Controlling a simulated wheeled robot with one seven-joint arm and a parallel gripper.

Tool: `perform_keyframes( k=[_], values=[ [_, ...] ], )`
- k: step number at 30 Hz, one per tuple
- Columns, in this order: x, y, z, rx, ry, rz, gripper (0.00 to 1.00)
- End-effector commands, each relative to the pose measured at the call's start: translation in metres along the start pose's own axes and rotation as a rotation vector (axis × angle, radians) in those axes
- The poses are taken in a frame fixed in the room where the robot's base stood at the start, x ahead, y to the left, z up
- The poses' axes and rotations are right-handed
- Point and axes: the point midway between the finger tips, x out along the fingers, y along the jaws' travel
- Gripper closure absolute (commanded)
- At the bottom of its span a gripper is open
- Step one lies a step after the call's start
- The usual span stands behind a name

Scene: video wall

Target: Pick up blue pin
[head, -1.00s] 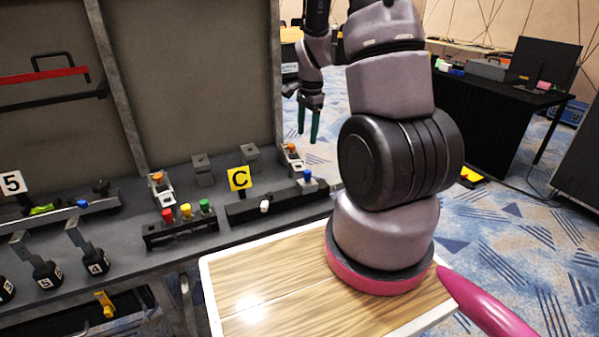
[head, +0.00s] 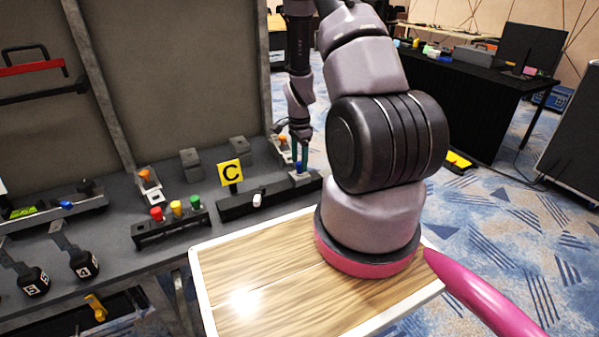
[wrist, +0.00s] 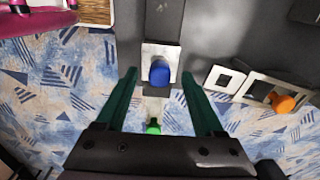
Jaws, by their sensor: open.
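The blue pin (head: 299,167) stands in a light plate at the right end of the black rail with the yellow C sign. In the wrist view the blue pin (wrist: 159,72) is seen from above on its light square plate. My gripper (head: 301,155) is open and pointing down at the pin, its green fingers spread. In the wrist view the fingers (wrist: 159,77) lie to the left and right of the pin, with gaps on both sides. I cannot tell whether the fingertips have come down to the pin's height.
An orange pin (wrist: 284,103) in a light metal frame stands close to the right finger in the wrist view. A small green piece (wrist: 153,127) shows between the fingers. The C sign (head: 230,172) and a white pin (head: 257,200) are left along the rail. A red-yellow-green rack (head: 176,226) is farther left.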

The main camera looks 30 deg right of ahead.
Motion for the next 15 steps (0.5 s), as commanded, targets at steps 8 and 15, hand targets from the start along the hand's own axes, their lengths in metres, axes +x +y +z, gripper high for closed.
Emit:
perform_keyframes(
  k=[8,15],
  values=[
    [0.019,0.000,-0.001,0.001,0.001,-0.002,0.30],
    [0.018,0.000,0.000,0.000,0.001,-0.001,0.69]
  ],
)
